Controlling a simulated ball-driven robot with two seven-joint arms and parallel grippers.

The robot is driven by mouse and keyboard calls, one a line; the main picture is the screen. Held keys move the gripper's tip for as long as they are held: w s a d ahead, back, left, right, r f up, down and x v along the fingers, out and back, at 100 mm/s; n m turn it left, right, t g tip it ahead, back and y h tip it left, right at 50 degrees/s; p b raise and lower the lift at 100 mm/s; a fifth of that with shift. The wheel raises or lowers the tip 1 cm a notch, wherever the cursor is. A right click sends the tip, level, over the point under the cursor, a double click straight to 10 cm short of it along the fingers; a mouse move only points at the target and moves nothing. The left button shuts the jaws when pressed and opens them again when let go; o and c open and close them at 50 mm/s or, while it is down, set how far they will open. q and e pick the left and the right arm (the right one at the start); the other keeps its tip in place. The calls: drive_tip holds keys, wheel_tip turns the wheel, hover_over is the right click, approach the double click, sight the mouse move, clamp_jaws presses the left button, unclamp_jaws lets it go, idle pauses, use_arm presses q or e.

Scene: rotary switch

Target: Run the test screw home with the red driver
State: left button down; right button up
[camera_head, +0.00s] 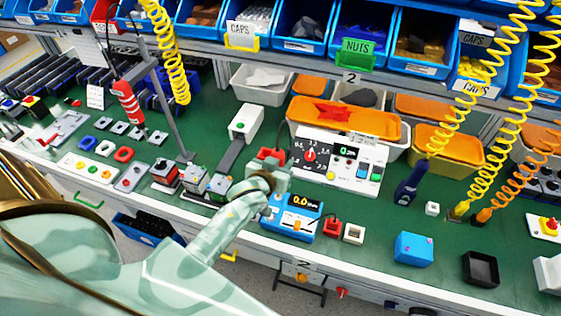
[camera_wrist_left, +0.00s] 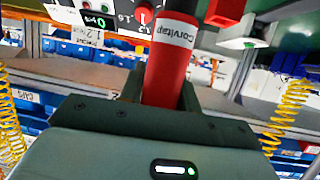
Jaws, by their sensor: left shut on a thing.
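My left gripper (camera_head: 270,180) comes in from the left, over the work table in front of the dial panel. In the left wrist view, its jaws (camera_wrist_left: 160,100) are shut on the red driver (camera_wrist_left: 168,70), a red cylinder with a white band reading "Corvitap". The driver's dark upper end runs to the picture's top edge. A red block (camera_wrist_left: 226,10) shows beside it; red also shows next to the gripper in the head view (camera_head: 266,155). I cannot make out the test screw or whether the driver touches it. My right gripper is not in view.
A white panel (camera_head: 338,160) with a dial and display stands right of the gripper, a blue meter (camera_head: 291,214) in front. A white device (camera_head: 245,121) stands behind. A red tool (camera_head: 128,103) hangs at left. Blue bins line the back.

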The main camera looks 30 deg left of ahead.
sight(281, 154)
use_arm(q)
drive_tip(key=shift+f, duration=0.5)
idle(4.5)
drive_tip(key=shift+r, duration=0.1)
wheel_tip(281, 154, up, 4)
drive_tip(key=p, duration=0.5)
drive_tip(key=shift+r, duration=0.2)
